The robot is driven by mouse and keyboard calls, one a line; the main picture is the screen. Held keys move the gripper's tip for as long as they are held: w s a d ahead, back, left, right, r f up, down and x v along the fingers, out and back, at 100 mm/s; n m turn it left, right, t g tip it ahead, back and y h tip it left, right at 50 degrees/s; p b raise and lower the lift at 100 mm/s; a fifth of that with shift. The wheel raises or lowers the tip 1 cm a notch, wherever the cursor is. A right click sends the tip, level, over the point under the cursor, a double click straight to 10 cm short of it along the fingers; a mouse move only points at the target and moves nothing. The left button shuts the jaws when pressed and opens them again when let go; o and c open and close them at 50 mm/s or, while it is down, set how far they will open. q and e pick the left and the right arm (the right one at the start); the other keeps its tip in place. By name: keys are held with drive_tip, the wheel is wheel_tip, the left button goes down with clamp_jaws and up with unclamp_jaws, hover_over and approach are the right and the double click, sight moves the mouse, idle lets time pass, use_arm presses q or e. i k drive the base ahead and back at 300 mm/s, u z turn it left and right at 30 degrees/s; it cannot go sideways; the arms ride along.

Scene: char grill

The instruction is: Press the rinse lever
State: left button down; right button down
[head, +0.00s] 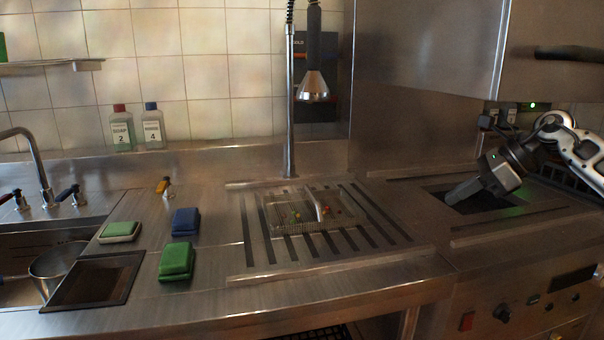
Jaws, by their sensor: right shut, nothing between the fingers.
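No part is clearly marked as the rinse lever. A pre-rinse spray head (313,86) with a dark grip hangs above the slatted drain area (252,248), beside a tall metal riser pipe (291,130); I cannot make out a lever on it. My right gripper (452,197) comes in from the right, tilted down to the left. Its fingers are shut and empty, at a dark square opening (500,214) in the right counter. I cannot tell if the tips touch anything. My left gripper is not in view.
A wire basket (275,226) with small coloured bits sits on the slats. Green and blue sponges (177,259) and a small yellow-handled tool (164,186) lie left. A sink with a pot (52,270) and tap (42,170) is far left. A metal hood (430,50) overhangs the right.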

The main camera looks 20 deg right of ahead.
sight(161, 187)
drive_tip(key=z, duration=0.3)
drive_tip(key=i, duration=0.8)
drive_tip(key=u, duration=1.65)
